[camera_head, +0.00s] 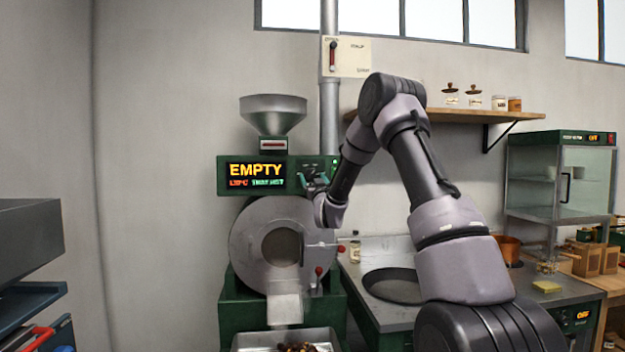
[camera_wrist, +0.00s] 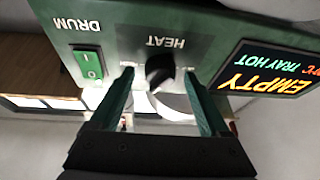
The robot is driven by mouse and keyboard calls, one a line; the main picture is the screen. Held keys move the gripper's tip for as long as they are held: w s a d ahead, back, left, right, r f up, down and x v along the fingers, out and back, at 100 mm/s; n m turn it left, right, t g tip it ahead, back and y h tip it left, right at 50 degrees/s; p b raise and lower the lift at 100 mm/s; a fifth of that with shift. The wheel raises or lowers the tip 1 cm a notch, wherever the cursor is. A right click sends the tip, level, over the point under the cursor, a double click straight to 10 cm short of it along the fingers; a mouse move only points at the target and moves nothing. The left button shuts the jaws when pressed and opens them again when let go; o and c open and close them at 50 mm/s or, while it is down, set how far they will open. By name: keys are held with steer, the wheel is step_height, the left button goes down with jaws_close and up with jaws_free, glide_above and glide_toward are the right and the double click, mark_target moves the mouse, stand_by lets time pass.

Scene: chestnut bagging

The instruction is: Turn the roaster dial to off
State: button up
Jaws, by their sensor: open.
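The roaster dial (camera_wrist: 160,68) is a black knob under the upside-down word HEAT on the green control panel (camera_wrist: 205,32) in the wrist view. My gripper (camera_wrist: 158,74) is open, with one green finger on each side of the dial. I cannot tell whether the fingers touch it, and which mark the dial points at is unclear. In the head view my gripper (camera_head: 314,181) is at the right part of the roaster's panel, to the right of the display (camera_head: 256,175), which reads EMPTY. My gripper mostly hides the dial there.
A green DRUM rocker switch (camera_wrist: 88,66) sits beside the dial in the wrist view. The roaster drum (camera_head: 248,243) and a red-knobbed lever (camera_head: 319,272) are below the panel, and the hopper (camera_head: 273,115) is above. A tray (camera_head: 262,340) with chestnuts stands beneath.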

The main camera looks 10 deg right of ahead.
steer(key=shift+w+r, duration=0.1)
steer(key=shift+w, duration=0.15)
jaws_close()
